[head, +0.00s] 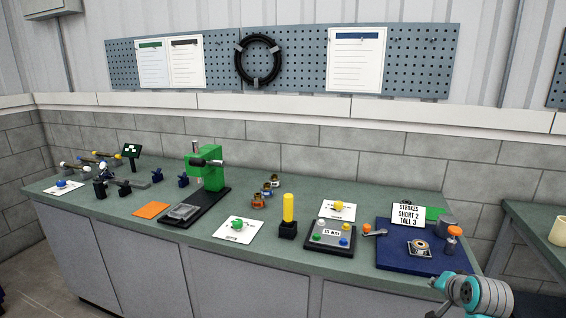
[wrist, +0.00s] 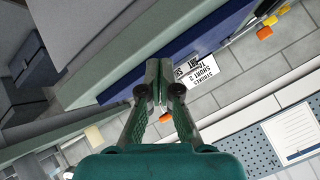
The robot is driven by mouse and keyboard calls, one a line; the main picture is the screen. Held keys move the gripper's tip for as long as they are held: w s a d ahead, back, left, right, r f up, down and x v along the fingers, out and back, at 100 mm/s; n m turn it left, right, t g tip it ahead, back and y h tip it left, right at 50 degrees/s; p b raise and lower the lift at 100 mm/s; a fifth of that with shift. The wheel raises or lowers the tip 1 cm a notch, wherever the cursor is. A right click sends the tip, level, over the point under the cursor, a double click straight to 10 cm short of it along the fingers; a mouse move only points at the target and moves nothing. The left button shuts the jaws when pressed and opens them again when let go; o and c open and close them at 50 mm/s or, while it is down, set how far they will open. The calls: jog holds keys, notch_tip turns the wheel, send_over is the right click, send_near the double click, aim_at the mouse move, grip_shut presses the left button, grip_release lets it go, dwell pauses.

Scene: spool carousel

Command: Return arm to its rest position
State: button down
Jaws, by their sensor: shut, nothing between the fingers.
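My gripper (wrist: 159,82) shows in the wrist view with its two fingers together, shut and empty. It is apart from the bench, whose blue mat (wrist: 130,70) and white sign (wrist: 197,72) lie beyond the fingers in that tilted view. In the head view, only a teal and grey part of my arm shows at the lower right, in front of the bench's right end. I cannot make out the fingertips there.
The green bench (head: 300,255) holds a green press (head: 208,172), a yellow column (head: 288,207), a grey button box (head: 331,235) and a blue mat (head: 390,257) with a sign (head: 408,214) and small parts. Another table (head: 540,225) stands at the right. A pegboard (head: 305,60) hangs behind.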

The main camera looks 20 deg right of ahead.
jog(key=s+a+f+n+t, duration=0.1)
jog(key=s+a+f, duration=0.2)
jog(key=a+f, duration=0.3)
jog(key=s+a+f+n, duration=0.2)
jog(key=s+a+f, duration=0.25)
jog(key=a, duration=0.25)
jog(key=s+a+f+n+t, duration=0.1)
jog(key=s+a+f, duration=0.2)
jog(key=a+f, duration=0.35)
jog(key=s+a+n+t+y, duration=0.1)
jog(key=s+a+n, duration=0.2)
jog(key=s+a, duration=0.95)
jog(key=s+a+r+n+t+y, duration=0.1)
jog(key=s+r, duration=0.4)
jog(key=s, duration=0.5)
jog(key=s+a+r+n+t+y, duration=0.1)
jog(key=s+a+r+n, duration=0.3)
jog(key=s, duration=0.6)
jog(key=shift+a+r+n+y, duration=0.3)
jog(key=shift+a+r+y, duration=0.3)
jog(key=shift+a+r, duration=0.1)
